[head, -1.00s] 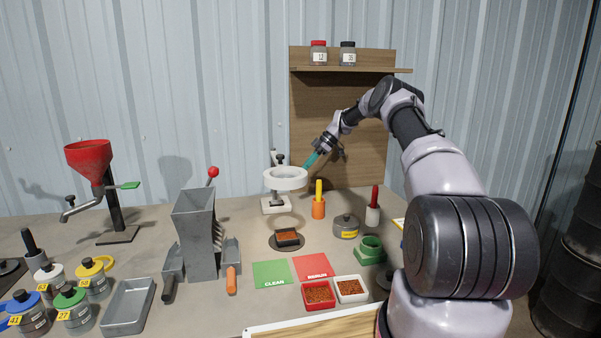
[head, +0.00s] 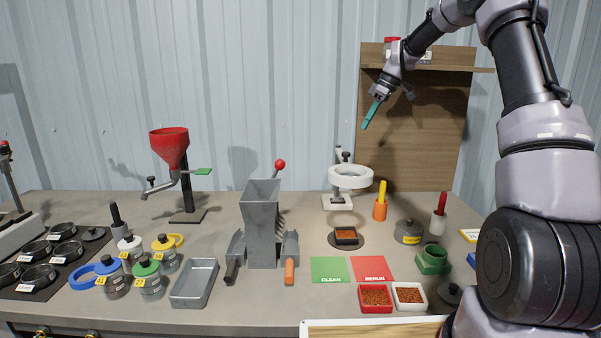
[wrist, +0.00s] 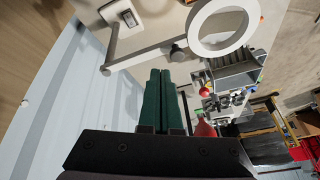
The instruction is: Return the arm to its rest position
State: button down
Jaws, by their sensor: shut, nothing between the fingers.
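My gripper (head: 371,113) is raised in front of the wooden back panel, above and to the right of the white ring lamp (head: 350,177). Its teal fingers are together and hold nothing. They point down and a little left. In the wrist view the dark green fingers (wrist: 160,100) lie side by side, with the ring lamp (wrist: 222,25) beyond them to the upper right. My arm comes up from the right side and bends over at the top of the head view.
A wooden shelf (head: 436,68) with jars stands behind my gripper. Below are a dish of granules (head: 346,236), green (head: 330,269) and red (head: 373,269) cards, and red and white trays. A grey hopper (head: 262,215) and red funnel (head: 169,146) stand left. Air left of my gripper is clear.

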jog(key=s+r+m+t+h, duration=0.1)
jog(key=s+r+m, duration=0.4)
jog(key=s, duration=0.5)
jog(key=s+r+m+t+h, duration=0.1)
jog(key=s+r+m+t, duration=0.15)
jog(key=s+r, duration=0.6)
jog(key=s+d+f+m+t, duration=0.1)
jog(key=s+m, duration=0.3)
jog(key=s, duration=0.7)
jog(key=s+d+f+m+t, duration=0.1)
jog(key=s+f+m, duration=0.2)
jog(key=s, duration=0.8)
jog(key=shift+s+d+m+t+h, duration=0.35)
jog(key=shift+m+h, duration=0.05)
jog(key=shift+m, duration=0.75)
